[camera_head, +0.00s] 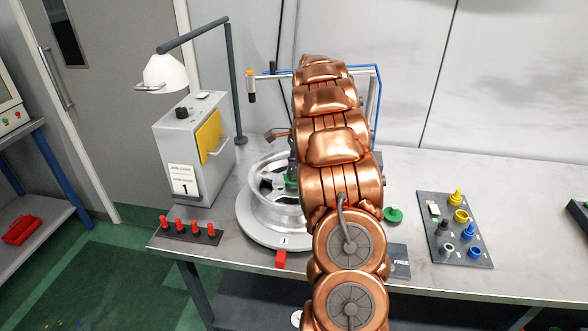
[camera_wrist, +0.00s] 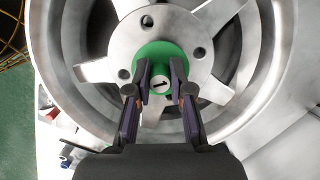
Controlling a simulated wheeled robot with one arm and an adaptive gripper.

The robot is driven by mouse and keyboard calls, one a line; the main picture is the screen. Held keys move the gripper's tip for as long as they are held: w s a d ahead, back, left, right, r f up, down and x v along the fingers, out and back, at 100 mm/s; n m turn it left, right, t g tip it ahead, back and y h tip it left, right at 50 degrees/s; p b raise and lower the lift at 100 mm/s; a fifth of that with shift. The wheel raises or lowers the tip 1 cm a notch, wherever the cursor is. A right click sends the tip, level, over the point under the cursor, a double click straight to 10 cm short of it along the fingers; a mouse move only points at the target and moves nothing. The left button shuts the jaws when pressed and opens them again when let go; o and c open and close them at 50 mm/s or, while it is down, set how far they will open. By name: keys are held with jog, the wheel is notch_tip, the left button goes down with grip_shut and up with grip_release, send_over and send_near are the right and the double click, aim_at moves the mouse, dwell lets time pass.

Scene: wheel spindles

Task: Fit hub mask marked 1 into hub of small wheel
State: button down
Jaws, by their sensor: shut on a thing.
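The hub mask is a green disc (camera_wrist: 152,52) with a pale knob marked 1. My gripper (camera_wrist: 162,72) is shut on the knob, one finger on each side. The disc lies over the middle of the hub of a silver spoked wheel (camera_wrist: 122,40), a little toward the gripper side; I cannot tell whether it is seated or just above. The wheel (camera_head: 262,212) lies flat on a round plate (camera_head: 249,233) labelled 1 on the bench. In the head view my arm hides much of the wheel, and only a bit of green shows by the hub.
A grey box (camera_head: 188,160) labelled 1 and a white lamp (camera_head: 165,72) stand at left. Red pegs (camera_head: 187,228) sit in front of the box. Another green piece (camera_head: 393,214) lies right of my arm, near a board (camera_head: 453,247) with yellow, blue and dark parts.

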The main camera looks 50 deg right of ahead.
jog(key=shift+f, duration=0.8)
jog(key=c, duration=1)
grip_release()
jog(key=shift+o, duration=0.2)
jog(key=shift+r, duration=0.1)
notch_tip(320, 180, up, 12)
jog(key=d, duration=0.2)
jog(key=shift+s+f, duration=0.2)
jog(key=shift+s, duration=0.25)
